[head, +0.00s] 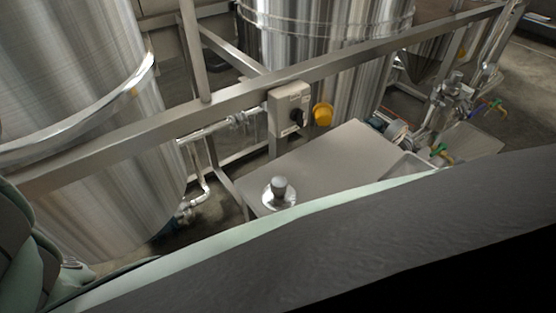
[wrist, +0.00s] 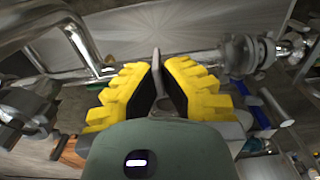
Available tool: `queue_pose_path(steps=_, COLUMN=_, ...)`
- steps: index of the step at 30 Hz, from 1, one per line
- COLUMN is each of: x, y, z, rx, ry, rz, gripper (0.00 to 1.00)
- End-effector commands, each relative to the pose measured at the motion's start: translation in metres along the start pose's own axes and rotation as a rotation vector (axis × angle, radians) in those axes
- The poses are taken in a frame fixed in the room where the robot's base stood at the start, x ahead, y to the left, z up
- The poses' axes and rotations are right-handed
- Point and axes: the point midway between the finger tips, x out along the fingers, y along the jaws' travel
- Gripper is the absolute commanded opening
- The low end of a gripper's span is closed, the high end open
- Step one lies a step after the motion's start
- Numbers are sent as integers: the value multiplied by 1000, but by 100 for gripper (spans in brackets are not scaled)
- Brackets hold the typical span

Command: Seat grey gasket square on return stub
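My gripper (wrist: 157,72) shows in the wrist view with yellow ribbed fingers and black inner pads. The fingertips close in on a thin grey upright piece, which looks like the grey gasket (wrist: 156,58) seen edge-on. Its face is not visible, so its squareness cannot be judged. Behind the fingertips a horizontal steel pipe (wrist: 203,60) runs to a round fitting (wrist: 240,55) at right. I cannot tell for sure which pipe end is the return stub, or whether the gasket touches it. The gripper is not visible in the head view, where my arm covers the lower part.
Large steel tanks (head: 75,90) stand behind a steel rail (head: 150,130). Pipes crowd the wrist view's left.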

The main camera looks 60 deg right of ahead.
Motion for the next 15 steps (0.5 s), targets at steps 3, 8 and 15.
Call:
queue_pose_path(steps=3, x=4, y=-1, z=1, rx=4, ry=0, rz=0, gripper=0)
queue_pose_path(steps=8, x=7, y=-1, z=1, rx=4, ry=0, rz=0, gripper=0)
queue_pose_path(steps=15, x=8, y=-1, z=1, rx=4, ry=0, rz=0, gripper=13)
